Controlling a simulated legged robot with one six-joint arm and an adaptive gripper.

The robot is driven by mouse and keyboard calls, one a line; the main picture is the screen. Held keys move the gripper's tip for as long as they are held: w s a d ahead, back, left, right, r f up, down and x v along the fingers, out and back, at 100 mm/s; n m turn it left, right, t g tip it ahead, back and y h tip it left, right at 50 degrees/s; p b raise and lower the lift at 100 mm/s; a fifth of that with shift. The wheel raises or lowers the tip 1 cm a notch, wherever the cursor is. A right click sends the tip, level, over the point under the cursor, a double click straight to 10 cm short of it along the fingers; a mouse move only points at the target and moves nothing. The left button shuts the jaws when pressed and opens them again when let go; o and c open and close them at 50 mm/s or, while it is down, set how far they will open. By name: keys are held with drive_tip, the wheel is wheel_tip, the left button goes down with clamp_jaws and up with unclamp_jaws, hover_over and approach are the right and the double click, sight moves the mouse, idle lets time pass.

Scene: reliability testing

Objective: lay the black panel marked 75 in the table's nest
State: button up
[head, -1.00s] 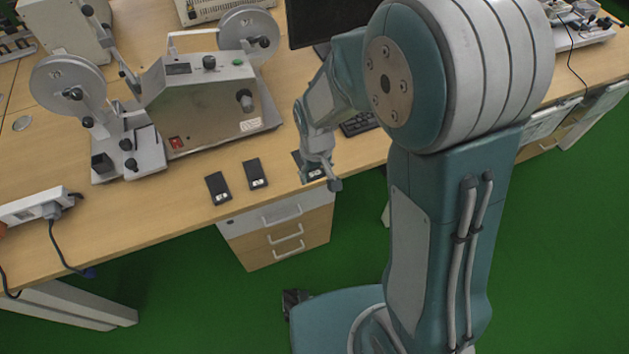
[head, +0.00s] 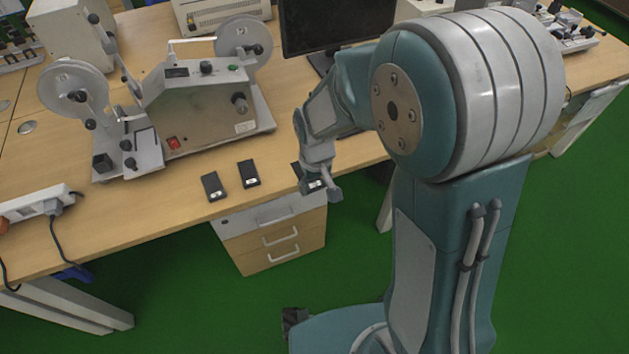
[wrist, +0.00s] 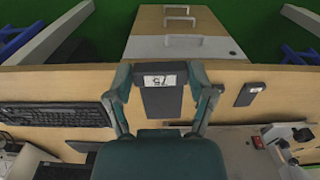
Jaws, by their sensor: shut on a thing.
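A black panel (wrist: 160,101) with a white label, seemingly reading 75 upside down, is between my gripper's fingers in the wrist view. My gripper (wrist: 161,78) is shut on it, one finger along each side. In the head view my gripper (head: 318,186) is over the table's front edge, above the drawers, and hides most of that panel (head: 313,184). I cannot tell whether the panel touches the tabletop. The table (head: 175,215) is light wood. I cannot pick out the nest in either view.
Two more black panels (head: 213,187) (head: 249,173) lie left of my gripper. A reel machine (head: 205,115) stands behind them. A monitor (head: 330,25) is at the back and a keyboard (wrist: 55,115) shows in the wrist view. A power strip (head: 35,205) lies at the left.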

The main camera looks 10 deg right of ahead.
wheel_tip(320, 180, down, 9)
idle(1.5)
